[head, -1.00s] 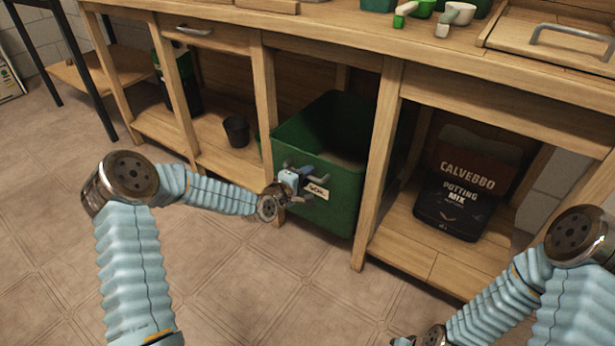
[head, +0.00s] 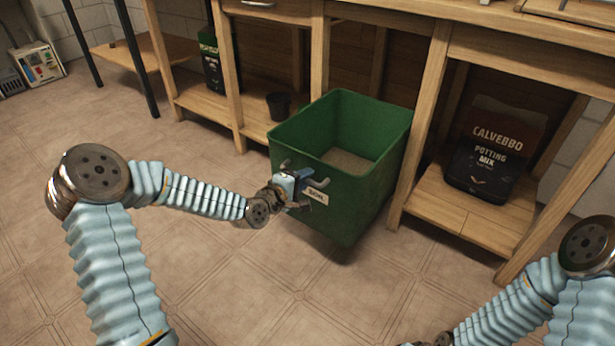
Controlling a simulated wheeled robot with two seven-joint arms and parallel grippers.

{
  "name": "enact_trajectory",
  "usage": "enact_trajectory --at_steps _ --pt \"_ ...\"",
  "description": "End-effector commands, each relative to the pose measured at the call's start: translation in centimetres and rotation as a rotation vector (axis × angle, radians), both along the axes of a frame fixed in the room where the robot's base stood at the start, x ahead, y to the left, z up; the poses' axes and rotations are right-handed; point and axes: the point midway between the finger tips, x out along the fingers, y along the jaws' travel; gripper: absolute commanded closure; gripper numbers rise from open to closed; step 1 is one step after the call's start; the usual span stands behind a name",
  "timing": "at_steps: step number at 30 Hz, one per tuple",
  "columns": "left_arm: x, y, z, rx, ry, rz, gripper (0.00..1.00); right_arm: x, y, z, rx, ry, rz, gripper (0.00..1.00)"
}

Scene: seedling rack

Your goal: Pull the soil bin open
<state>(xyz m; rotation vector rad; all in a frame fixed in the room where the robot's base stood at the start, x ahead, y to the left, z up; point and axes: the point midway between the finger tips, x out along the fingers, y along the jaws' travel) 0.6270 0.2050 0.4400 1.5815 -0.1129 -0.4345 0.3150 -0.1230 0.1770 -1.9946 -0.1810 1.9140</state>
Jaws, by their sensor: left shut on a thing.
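The green soil bin (head: 345,215) stands well out from its bay under the wooden bench, with its open top showing brown soil (head: 348,160) inside. A white label reading SOIL (head: 315,196) is on its front. My left gripper (head: 296,187) is at the bin's front, left of the label, shut on the bin's handle (head: 312,183), which it largely hides. My right arm comes in at the lower right, and its gripper is not clearly seen at the bottom edge.
The wooden bench (head: 422,130) has posts on both sides of the bin. A potting mix bag (head: 490,155) stands on the right lower shelf. A black pot (head: 279,106) and a dark green bag (head: 212,62) are on the left shelf. The tiled floor in front is clear.

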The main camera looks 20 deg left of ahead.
Motion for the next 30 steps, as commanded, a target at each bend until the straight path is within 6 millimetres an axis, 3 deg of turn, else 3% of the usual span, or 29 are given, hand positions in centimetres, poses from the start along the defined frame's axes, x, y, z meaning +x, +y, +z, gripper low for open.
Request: enact_trajectory --at_steps 15,16,19,30 --pt "-0.36 0.12 -0.04 -0.001 0.001 0.000 1.00 0.02 -0.01 -0.06 0.000 -0.001 0.000 0.57" --pt "-0.36 0.12 -0.03 -0.001 0.001 0.000 0.79 0.02 -0.01 -0.06 0.000 -0.001 0.000 0.57" --pt "-0.35 0.13 -0.03 -0.001 0.001 0.000 0.65 0.02 -0.01 -0.06 0.000 -0.001 0.000 0.57" --pt "-0.94 0.44 0.16 0.000 0.001 0.002 0.65 0.01 -0.01 0.09 0.000 -0.001 0.000 0.57"
